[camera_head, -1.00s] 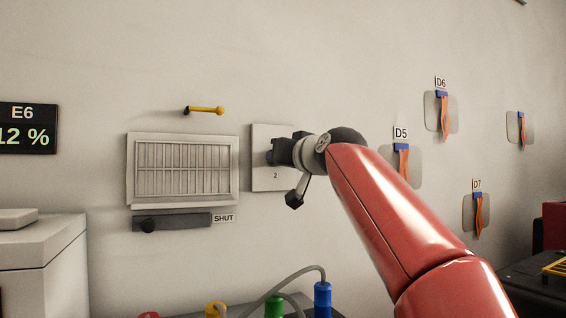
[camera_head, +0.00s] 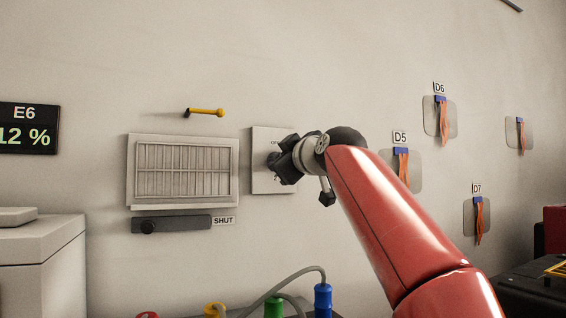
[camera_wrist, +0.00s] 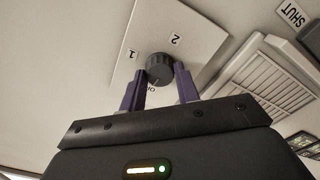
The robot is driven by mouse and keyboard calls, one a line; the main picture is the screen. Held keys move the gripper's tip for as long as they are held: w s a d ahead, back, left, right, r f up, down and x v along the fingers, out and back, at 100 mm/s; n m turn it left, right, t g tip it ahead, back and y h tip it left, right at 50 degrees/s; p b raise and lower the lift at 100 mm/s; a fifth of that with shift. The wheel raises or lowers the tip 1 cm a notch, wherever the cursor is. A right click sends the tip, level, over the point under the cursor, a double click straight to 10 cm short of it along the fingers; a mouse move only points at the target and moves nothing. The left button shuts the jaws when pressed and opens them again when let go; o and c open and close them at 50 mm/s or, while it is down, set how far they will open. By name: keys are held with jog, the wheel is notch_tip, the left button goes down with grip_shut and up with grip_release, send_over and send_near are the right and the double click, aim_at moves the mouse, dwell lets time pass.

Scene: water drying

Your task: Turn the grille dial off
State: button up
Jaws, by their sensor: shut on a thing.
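The grille dial (camera_wrist: 160,68) is a dark ridged knob on a pale wall plate (camera_head: 262,183). In the wrist view the plate carries the marks 1, 2 and OFF, with OFF partly hidden at the dial's near edge. My gripper (camera_wrist: 157,78) is shut on the dial, one purple finger on each side. In the head view my gripper (camera_head: 278,164) covers most of the dial. I cannot clearly tell which mark the dial points to.
Left of the plate is the slatted grille (camera_head: 183,170), with a dark slider bar (camera_head: 180,224) labelled SHUT below and a yellow handle (camera_head: 206,112) above. A display (camera_head: 28,127) reads E6, 12 %. Orange-cabled sockets D5 (camera_head: 402,165), D6 and D7 are to the right.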

jog(key=shift+f+n, duration=0.2)
jog(key=shift+n, duration=0.5)
jog(key=o, duration=1)
jog(key=shift+r, duration=0.1)
jog(key=shift+c, duration=0.2)
jog(key=b+v, duration=0.3)
jog(key=v, duration=0.4)
jog(key=shift+s+d, duration=0.2)
jog(key=shift+s, duration=0.2)
